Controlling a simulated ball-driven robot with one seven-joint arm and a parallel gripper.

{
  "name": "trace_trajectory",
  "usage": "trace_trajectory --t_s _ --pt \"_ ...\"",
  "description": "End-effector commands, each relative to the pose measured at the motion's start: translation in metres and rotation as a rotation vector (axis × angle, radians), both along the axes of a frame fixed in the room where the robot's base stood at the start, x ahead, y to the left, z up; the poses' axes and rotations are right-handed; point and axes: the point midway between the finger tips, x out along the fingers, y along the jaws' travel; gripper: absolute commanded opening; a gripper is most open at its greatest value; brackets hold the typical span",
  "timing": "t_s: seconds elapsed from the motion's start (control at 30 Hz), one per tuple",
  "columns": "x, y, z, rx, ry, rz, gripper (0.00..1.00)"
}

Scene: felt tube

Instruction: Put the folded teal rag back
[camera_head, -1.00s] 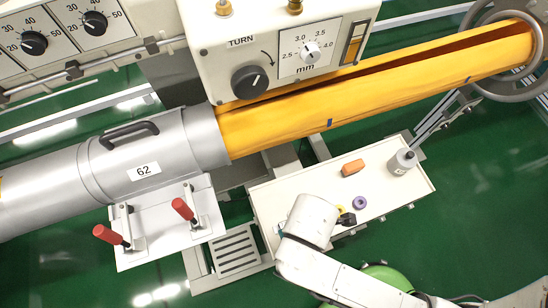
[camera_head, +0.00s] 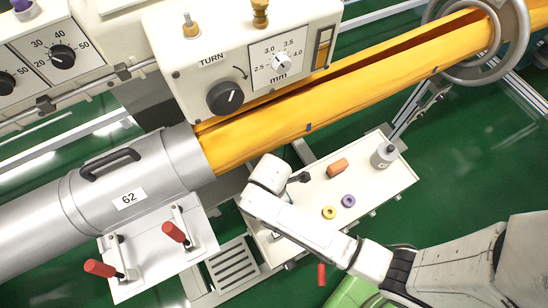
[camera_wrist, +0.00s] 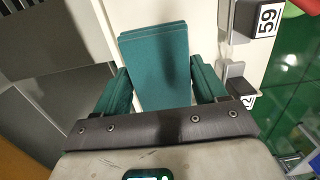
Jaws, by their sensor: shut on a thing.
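The folded teal rag (camera_wrist: 155,65) is a flat, layered rectangle in the middle of the wrist view. My gripper (camera_wrist: 162,82) is shut on it, with teal also showing at the left and right sides, in front of the dark crossbar. In the head view my white wrist is over the left end of the cream tray (camera_head: 385,190), and the rag cannot be made out there. Whether the rag touches a surface below is hard to tell.
On the tray are an orange block (camera_head: 338,166), a purple ring (camera_head: 348,201), a yellow ring (camera_head: 329,212) and a grey cylinder (camera_head: 383,156). The yellow fabric tube (camera_head: 370,105) runs behind. Red-handled clamps (camera_head: 174,232) stand left. A block labelled 59 (camera_wrist: 247,20) is near the rag.

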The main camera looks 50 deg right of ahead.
Motion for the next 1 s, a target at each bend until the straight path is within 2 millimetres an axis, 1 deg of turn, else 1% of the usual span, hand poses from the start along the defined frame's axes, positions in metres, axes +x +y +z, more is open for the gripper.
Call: trace_trajectory --t_s 0.07,0.2,0.3,0.67,0.7,0.77,0.8,1.0 --pt "0.005 -0.003 -0.006 -0.001 0.001 -0.001 0.33" --pt "0.003 -0.002 -0.027 0.000 0.002 0.000 0.33" --pt "0.004 -0.002 -0.034 -0.001 0.001 0.000 0.33" --pt "0.004 -0.002 -0.038 0.000 0.000 0.000 0.33" --pt "0.004 -0.002 -0.037 0.000 0.000 0.000 0.75" --pt "0.004 -0.002 -0.037 0.000 0.000 0.000 0.81" --pt "0.004 -0.002 -0.037 0.000 0.000 0.000 0.82" --pt "0.003 -0.002 -0.036 0.000 0.000 0.000 0.82"
